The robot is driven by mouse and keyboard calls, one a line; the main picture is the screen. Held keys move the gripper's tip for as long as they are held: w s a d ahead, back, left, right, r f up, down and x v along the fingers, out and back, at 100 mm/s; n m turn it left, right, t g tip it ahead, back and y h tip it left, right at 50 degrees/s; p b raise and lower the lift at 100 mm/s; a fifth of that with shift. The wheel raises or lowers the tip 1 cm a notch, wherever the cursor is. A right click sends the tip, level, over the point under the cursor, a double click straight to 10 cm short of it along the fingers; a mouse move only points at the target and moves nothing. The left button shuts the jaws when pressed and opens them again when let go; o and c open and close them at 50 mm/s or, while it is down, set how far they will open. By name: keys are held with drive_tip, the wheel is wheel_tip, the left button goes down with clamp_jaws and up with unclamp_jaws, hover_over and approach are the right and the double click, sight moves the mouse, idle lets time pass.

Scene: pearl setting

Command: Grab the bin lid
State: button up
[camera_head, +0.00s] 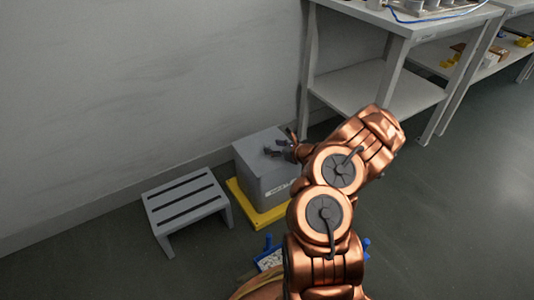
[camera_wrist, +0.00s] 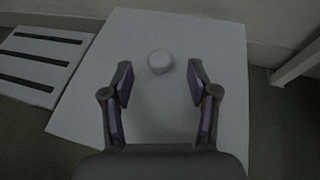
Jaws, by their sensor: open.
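The grey bin (camera_head: 265,181) stands on the floor by the wall, on a yellow base (camera_head: 243,200). Its flat grey lid (camera_head: 257,143) also fills the middle of the wrist view (camera_wrist: 177,35). A small round knob (camera_wrist: 160,62) sits on the lid. My gripper (camera_head: 277,151) is over the lid in the head view. In the wrist view my gripper (camera_wrist: 159,75) is open, with one finger on each side of the knob and clear space between. I cannot tell how high the fingertips are above the lid.
A grey slatted step stool (camera_head: 187,202) stands left of the bin. A grey shelf table (camera_head: 372,88) is to the right, its leg (camera_wrist: 295,62) close to the bin. A blue-handled tray (camera_head: 270,260) lies in front, partly hidden by my arm. Floor at the right is clear.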

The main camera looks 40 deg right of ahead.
sight(269, 146)
drive_tip(key=shift+b+x, duration=0.5)
drive_tip(key=shift+x, duration=1.15)
clamp_jaws()
